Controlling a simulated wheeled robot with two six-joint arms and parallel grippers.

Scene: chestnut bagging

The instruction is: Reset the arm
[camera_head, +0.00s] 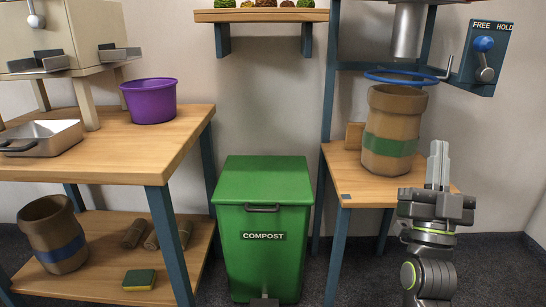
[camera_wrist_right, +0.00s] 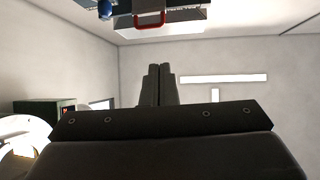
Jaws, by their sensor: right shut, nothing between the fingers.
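My right gripper (camera_head: 438,165) points upward at the right of the head view, in front of the right-hand table. Its two fingers are together with nothing between them. In the right wrist view the closed fingers (camera_wrist_right: 158,85) stand up in front of a bare wall. A brown sack with a green band (camera_head: 390,130) stands upright on the right table, behind and left of the gripper and apart from it in the picture. A blue ring (camera_head: 400,78) is just above the sack's mouth. My left gripper is in neither view.
A control panel with a lever (camera_head: 484,58) is at the upper right. A green compost bin (camera_head: 263,225) stands between the right table (camera_head: 352,190) and the left bench (camera_head: 150,165). The bench carries a purple bucket (camera_head: 150,101) and a metal pan (camera_head: 40,138). A blue-banded sack (camera_head: 53,235) is below.

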